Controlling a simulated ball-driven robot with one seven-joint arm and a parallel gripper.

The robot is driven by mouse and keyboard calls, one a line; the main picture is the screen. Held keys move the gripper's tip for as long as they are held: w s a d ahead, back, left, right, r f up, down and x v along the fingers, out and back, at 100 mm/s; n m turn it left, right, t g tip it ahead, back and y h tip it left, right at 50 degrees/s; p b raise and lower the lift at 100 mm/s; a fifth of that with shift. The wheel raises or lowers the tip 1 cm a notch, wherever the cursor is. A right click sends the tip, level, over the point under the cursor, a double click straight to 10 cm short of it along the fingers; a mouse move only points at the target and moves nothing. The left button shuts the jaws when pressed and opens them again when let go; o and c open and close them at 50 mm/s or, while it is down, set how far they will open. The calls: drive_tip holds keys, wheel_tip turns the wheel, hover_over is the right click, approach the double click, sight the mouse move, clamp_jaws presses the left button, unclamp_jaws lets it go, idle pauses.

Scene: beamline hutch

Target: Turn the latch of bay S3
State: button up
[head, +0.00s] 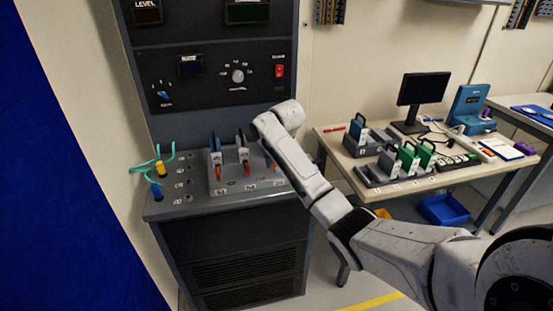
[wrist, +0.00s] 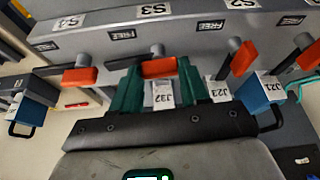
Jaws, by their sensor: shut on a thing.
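In the wrist view, the label S3 (wrist: 155,10) is on the grey rack, with a red latch handle (wrist: 158,67) on a grey pivot in line below it. My gripper (wrist: 157,80) has its two dark green fingers on either side of this handle and is shut on it. The handle lies across the picture between the fingers. Other red latches show to the left (wrist: 78,78) and right (wrist: 238,66). In the head view, the rack (head: 222,190) stands on the dark console; my arm hides its right part and the gripper.
Cards labelled J23 (wrist: 216,92) and J21 (wrist: 262,90) stand close by my gripper. A blue card (wrist: 33,108) is to the left. In the head view, cables with plugs (head: 157,168) are left of the rack, and a bench (head: 345,155) with cards and a monitor is right.

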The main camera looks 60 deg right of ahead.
drive_tip(key=n+y+p, duration=0.1)
drive_tip(key=n+p, duration=0.1)
drive_tip(key=n, duration=0.2)
drive_tip(key=shift+d+r+t, duration=0.1)
drive_tip(key=shift+t, duration=0.2)
drive_tip(key=n+y+p, duration=0.1)
drive_tip(key=n, duration=0.2)
drive_tip(key=shift+d+n+t+y, duration=0.1)
drive_tip(key=shift+n+t+y, duration=0.2)
drive_tip(key=shift+n+y, duration=0.1)
drive_tip(key=n+y+b, duration=0.1)
drive_tip(key=n, duration=0.3)
drive_tip(key=shift+d+f+y+b, duration=0.15)
drive_tip(key=shift+f+y+b, duration=0.05)
drive_tip(key=shift+y+b, duration=0.2)
drive_tip(key=n+g+y+b, duration=0.1)
drive_tip(key=n+b, duration=0.1)
drive_tip(key=n, duration=0.2)
drive_tip(key=shift+d+r+b, duration=0.1)
drive_tip(key=shift+b, duration=0.3)
drive_tip(key=shift+n, duration=0.5)
drive_tip(key=o, duration=1.1)
drive_tip(key=shift+c, duration=0.2)
drive_tip(key=shift+r, duration=0.1)
